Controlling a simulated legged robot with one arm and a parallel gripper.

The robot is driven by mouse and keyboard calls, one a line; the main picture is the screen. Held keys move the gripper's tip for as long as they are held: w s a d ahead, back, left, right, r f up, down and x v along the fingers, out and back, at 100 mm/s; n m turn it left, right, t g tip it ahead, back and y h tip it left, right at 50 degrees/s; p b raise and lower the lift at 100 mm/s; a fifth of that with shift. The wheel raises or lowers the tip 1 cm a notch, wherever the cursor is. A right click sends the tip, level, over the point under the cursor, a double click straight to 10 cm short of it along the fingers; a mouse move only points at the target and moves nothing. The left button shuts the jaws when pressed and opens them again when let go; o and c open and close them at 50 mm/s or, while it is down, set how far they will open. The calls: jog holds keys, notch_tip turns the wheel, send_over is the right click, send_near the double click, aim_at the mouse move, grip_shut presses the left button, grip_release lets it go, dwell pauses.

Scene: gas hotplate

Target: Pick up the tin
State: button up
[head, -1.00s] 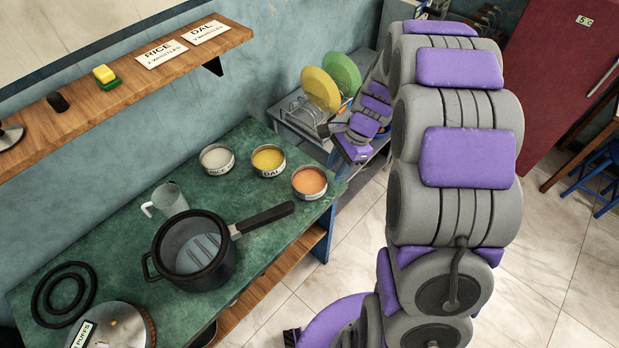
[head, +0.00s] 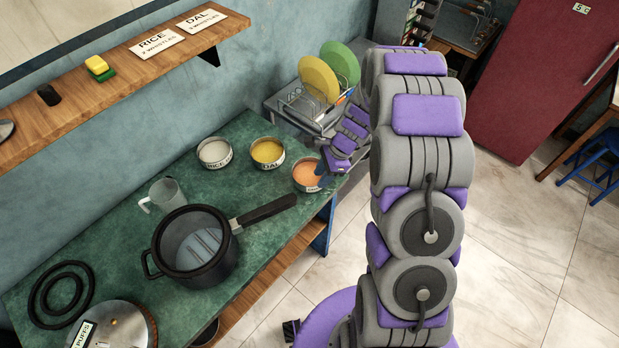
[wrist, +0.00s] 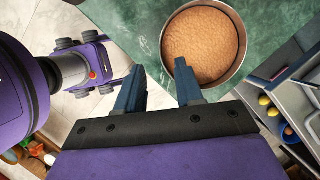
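Three open tins stand in a row at the far right end of the green counter. One tin (head: 213,153) has pale contents and a RICE label, and one (head: 267,153) has yellow contents and a DAL label. The third tin (head: 306,174) has orange contents; its label is partly hidden by my gripper. In the wrist view this tin (wrist: 204,44) shows brown-orange contents. My gripper (head: 326,172) is at the right side of the orange tin. In the wrist view my gripper (wrist: 158,75) is open with empty space between its fingers. The right fingertip is close to the tin's rim; contact is unclear.
A black pan (head: 195,248) with a long handle stands mid-counter, beside a clear mug (head: 167,194). A rack (head: 305,100) with green and yellow plates stands behind the counter's far end. A wooden shelf (head: 110,85) runs above.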

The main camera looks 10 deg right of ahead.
aim_at(315, 186)
jog(key=shift+a+f, duration=0.3)
jog(key=shift+f, duration=0.35)
jog(key=x, duration=0.1)
jog(key=b+x, duration=0.1)
jog(key=x, duration=0.2)
jog(key=shift+w+d+f+b, duration=0.1)
jog(key=shift+d+f+b, duration=0.15)
jog(key=shift+b, duration=0.15)
jog(key=shift+a+f, duration=0.3)
jog(key=shift+c, duration=0.2)
grip_shut()
